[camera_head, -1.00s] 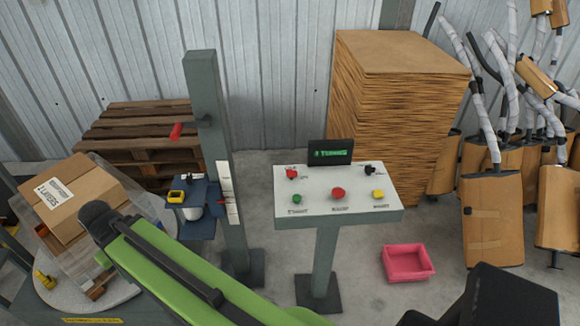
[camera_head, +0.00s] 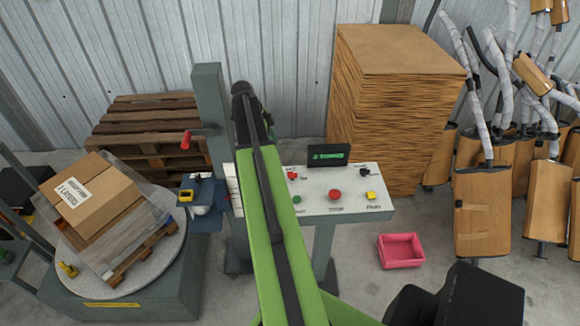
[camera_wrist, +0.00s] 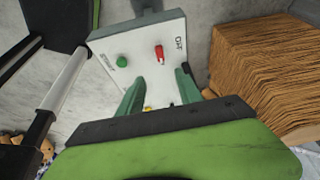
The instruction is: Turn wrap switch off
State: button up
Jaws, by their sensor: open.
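The control panel (camera_head: 318,205) is a pale slanted board on a post. A red switch (camera_head: 292,175) sits at its upper left, partly beside my arm. A black switch (camera_head: 364,173) is at its upper right. In the wrist view the red switch (camera_wrist: 159,53) lies beyond the fingertips, next to lettering that appears to read OFF. My gripper (camera_wrist: 158,82) shows there as two green fingers, open, with nothing visibly held, and apart from the red switch. In the head view the fingers are hidden by my arm.
Green (camera_head: 297,199), red (camera_head: 335,195) and yellow (camera_head: 371,195) buttons line the panel's front, below a small display (camera_head: 329,155). A grey post (camera_head: 211,110) with a red handle stands left. A cardboard stack (camera_head: 390,110) stands behind; a pink bin (camera_head: 401,251) sits on the floor right.

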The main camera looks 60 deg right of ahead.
aim_at(292, 173)
jog(key=b+x, duration=1.6)
jog(key=x, duration=0.1)
jog(key=shift+f, duration=0.2)
jog(key=shift+s+f, duration=0.15)
